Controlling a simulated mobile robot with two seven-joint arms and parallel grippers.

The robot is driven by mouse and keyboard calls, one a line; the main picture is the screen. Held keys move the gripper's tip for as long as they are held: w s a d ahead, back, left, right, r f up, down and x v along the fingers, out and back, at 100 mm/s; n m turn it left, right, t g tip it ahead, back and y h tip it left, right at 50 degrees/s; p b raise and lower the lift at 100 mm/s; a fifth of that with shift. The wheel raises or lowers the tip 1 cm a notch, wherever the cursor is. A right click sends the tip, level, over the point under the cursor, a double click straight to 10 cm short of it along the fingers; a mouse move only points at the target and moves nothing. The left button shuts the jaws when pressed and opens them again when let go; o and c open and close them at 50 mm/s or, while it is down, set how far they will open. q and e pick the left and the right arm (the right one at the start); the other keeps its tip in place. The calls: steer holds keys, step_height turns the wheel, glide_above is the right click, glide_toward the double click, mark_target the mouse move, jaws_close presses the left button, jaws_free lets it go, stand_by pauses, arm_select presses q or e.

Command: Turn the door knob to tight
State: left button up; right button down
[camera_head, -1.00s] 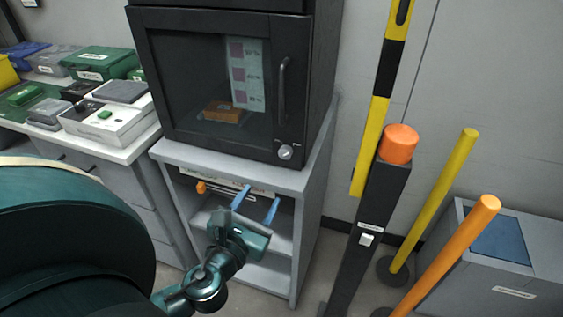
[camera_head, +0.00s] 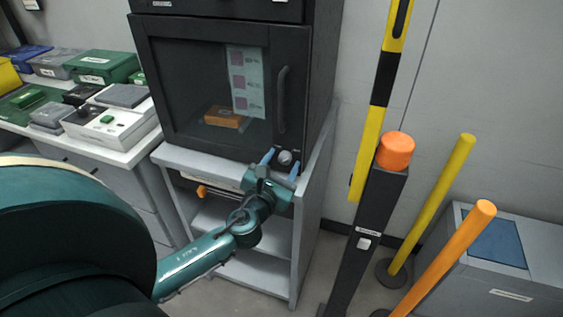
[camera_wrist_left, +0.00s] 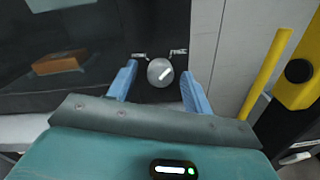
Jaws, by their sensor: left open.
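The door knob (camera_head: 286,157) is a small round grey knob at the lower right of the black cabinet door (camera_head: 190,70). In the left wrist view the knob (camera_wrist_left: 160,72) carries a pale slanted mark, and a small label sits on each side of it. My left gripper (camera_head: 281,163) is open, its two blue fingers pointing at the door. In the left wrist view the gripper's fingers (camera_wrist_left: 156,85) stand on either side of the knob, with a gap on each side. My right gripper is not in view.
The cabinet stands on a grey shelf unit (camera_head: 310,205). A vertical door handle (camera_head: 282,98) is above the knob. An orange block (camera_head: 222,117) shows behind the glass. A dark post with an orange cap (camera_head: 396,150) and a yellow pole (camera_head: 440,195) stand to the right.

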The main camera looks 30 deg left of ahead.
arm_select(q)
steer(key=shift+w, duration=0.1)
steer(key=shift+c, duration=0.4)
steer(key=c, duration=0.9)
